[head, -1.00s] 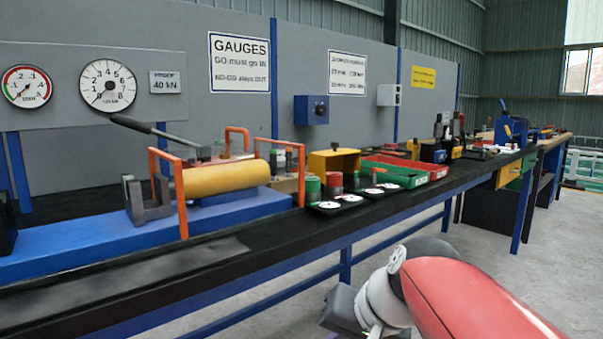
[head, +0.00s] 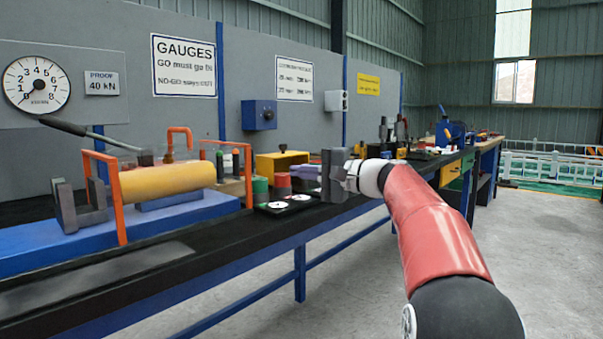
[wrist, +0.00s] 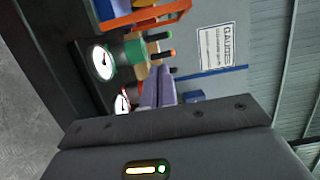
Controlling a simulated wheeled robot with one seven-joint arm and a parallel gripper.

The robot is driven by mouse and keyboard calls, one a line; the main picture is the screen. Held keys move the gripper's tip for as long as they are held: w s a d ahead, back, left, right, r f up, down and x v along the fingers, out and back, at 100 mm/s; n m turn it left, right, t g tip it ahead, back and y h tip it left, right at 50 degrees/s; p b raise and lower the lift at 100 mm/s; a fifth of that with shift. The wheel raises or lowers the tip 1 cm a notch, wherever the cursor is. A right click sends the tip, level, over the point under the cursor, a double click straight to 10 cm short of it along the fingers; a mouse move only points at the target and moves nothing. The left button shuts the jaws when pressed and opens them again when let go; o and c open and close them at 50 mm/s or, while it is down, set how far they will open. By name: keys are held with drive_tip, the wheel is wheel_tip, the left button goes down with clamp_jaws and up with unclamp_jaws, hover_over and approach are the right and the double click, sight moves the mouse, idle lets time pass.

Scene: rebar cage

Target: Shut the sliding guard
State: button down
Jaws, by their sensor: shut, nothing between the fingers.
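Two upright orange frames stand at the blue press bed (head: 30,248) on the bench. The near frame (head: 118,205) is at the left and the other orange frame (head: 248,180) is at the right end. A yellow cylinder (head: 165,180) lies between them. I cannot tell which part is the sliding guard or whether a clear panel spans the frames. My gripper (head: 328,176) is shut and empty, to the right of the right frame and apart from it. In the wrist view its fingers (wrist: 158,85) are together, with an orange frame (wrist: 150,18) beyond them.
A long dark lever (head: 75,128) rises over the press. A yellow box (head: 280,161) stands behind. The bench's left front strip (head: 100,280) is clear.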

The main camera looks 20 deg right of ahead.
drive_tip(key=p+x, duration=0.1)
drive_tip(key=x, duration=0.5)
drive_tip(key=a, duration=0.1)
drive_tip(key=s+a, duration=0.1)
drive_tip(key=a, duration=0.1)
drive_tip(key=shift+s+b, duration=0.2)
drive_tip(key=shift+b, duration=0.1)
drive_tip(key=shift+s+a+f, duration=0.1)
drive_tip(key=shift+s+a, duration=0.1)
drive_tip(key=shift+a, duration=0.2)
drive_tip(key=shift+s+a+b, duration=0.2)
drive_tip(key=shift+a+b, duration=0.1)
drive_tip(key=s+a+b, duration=0.2)
drive_tip(key=s+a, duration=0.3)
drive_tip(key=a, duration=0.3)
drive_tip(key=s+a+b, duration=0.3)
drive_tip(key=s+a, duration=0.2)
drive_tip(key=a, duration=0.4)
drive_tip(key=s+a+b, duration=0.2)
drive_tip(key=s+a, duration=0.3)
drive_tip(key=a, duration=0.3)
drive_tip(key=shift+s+a+b, duration=0.3)
drive_tip(key=shift+s, duration=0.1)
